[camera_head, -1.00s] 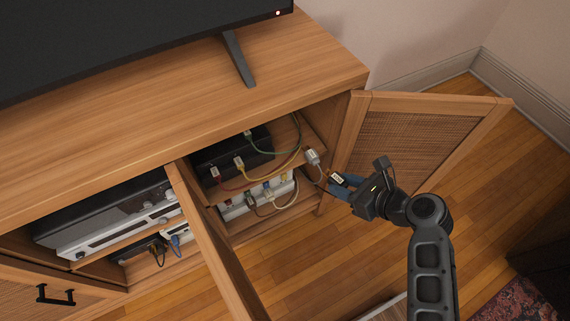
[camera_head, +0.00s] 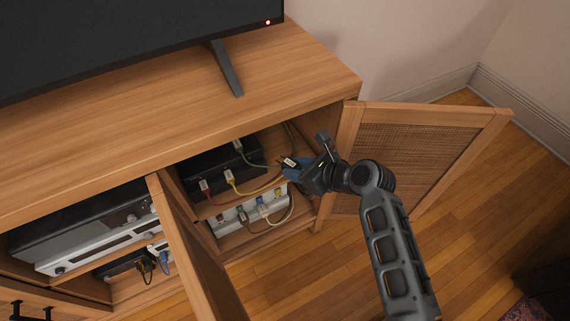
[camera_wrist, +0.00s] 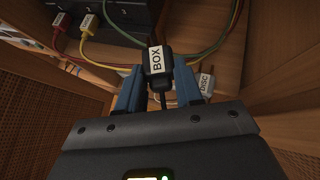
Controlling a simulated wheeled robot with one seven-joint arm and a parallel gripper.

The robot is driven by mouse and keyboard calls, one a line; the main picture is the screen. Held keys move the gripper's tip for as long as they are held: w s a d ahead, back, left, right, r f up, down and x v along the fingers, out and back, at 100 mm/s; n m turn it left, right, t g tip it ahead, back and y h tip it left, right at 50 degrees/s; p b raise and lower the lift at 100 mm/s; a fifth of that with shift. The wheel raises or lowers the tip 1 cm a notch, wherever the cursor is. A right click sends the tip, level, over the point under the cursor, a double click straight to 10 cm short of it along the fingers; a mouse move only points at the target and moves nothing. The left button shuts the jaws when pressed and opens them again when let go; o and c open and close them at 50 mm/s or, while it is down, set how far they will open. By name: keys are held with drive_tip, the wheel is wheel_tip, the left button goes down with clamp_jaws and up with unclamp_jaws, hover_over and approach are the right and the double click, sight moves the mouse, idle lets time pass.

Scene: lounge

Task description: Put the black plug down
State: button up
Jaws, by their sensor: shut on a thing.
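The black plug (camera_wrist: 157,62), with a white label reading BOX, is held between the blue fingers of my gripper (camera_wrist: 158,85). In the head view the plug (camera_head: 289,162) shows at the cabinet's right opening, just past the fingertips of my gripper (camera_head: 294,171). My gripper is shut on it, above the level of the lower bay. A wooden shelf (camera_wrist: 190,50) lies beyond the plug in the wrist view; I cannot tell whether the plug touches it.
A red plug (camera_head: 204,186) and a yellow plug (camera_head: 229,177) are at the black box (camera_head: 190,164). A white power strip (camera_head: 228,220) is below. Open doors flank the bay: right door (camera_head: 356,150), left door (camera_head: 176,225).

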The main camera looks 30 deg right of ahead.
sight(288, 161)
drive_tip(key=shift+w+a, duration=0.25)
drive_tip(key=shift+w, duration=0.4)
drive_tip(key=shift+w+a+b, duration=0.15)
drive_tip(key=shift+w+a, duration=0.1)
drive_tip(key=shift+w, duration=0.35)
drive_tip(key=shift+w+a+b, duration=0.15)
drive_tip(key=shift+w+a, duration=0.05)
drive_tip(key=shift+w, duration=0.4)
drive_tip(key=shift+f+b, duration=0.3)
drive_tip(key=shift+f, duration=0.45)
drive_tip(key=shift+f, duration=0.2)
drive_tip(key=shift+f, duration=0.35)
drive_tip(key=o, duration=1.1)
